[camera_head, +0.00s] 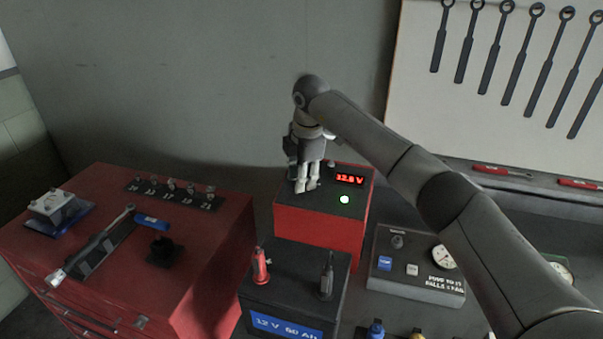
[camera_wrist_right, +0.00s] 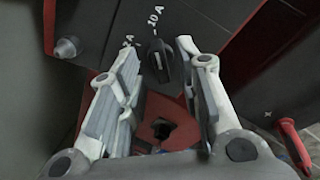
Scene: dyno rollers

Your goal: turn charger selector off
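The charger (camera_head: 318,232) is a red box with a dark top, a lit red display (camera_head: 349,179) reading about 12.8 V and a lit green lamp (camera_head: 344,199). My right gripper (camera_head: 307,187) points down over the left part of its top and hides the selector in the head view. In the right wrist view the black selector knob (camera_wrist_right: 158,62) shows between the spread fingertips of my right gripper (camera_wrist_right: 166,60), with gaps on both sides. The markings "10 A" and another ending in "A" are beside it. The knob's exact setting is hard to tell. My left gripper is not in view.
A battery (camera_head: 290,290) with red and dark terminals stands in front of the charger. A red cabinet (camera_head: 120,200) with tools is at the left. A gauge panel (camera_head: 415,290) is at the right, partly behind my right arm. Wrenches (camera_head: 505,50) hang on the back wall.

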